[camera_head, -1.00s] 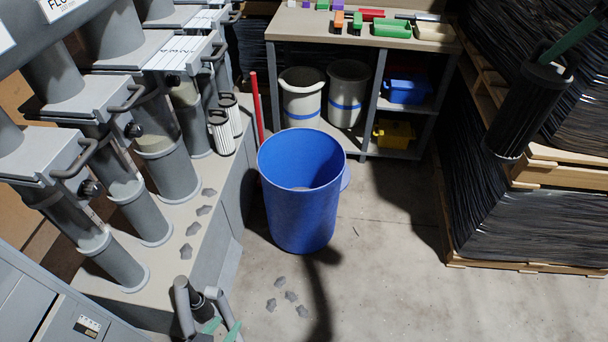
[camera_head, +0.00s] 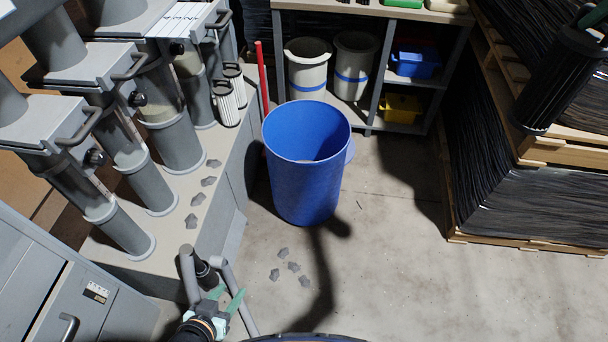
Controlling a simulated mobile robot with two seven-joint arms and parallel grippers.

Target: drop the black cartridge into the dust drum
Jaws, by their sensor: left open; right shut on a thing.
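The black cartridge (camera_head: 560,80) is a dark ribbed cylinder at the right edge of the head view, slightly tilted. My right gripper (camera_head: 590,18) is shut on its top end, and its green fingers are partly cut off by the frame. The blue dust drum (camera_head: 304,180) stands open-topped on the floor in the middle, and its visible inside looks empty. The cartridge is held well to the right of the drum. My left gripper (camera_head: 222,302) is open at the bottom, below and left of the drum, with green fingers.
Grey dust-collector tubes (camera_head: 130,180) stand on a ledge at left, with white filters (camera_head: 227,100) beside them. A shelf (camera_head: 420,110) with bins stands behind the drum. Pallets of black stock (camera_head: 530,200) fill the right. Grey scraps (camera_head: 292,267) lie on the otherwise clear floor in front.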

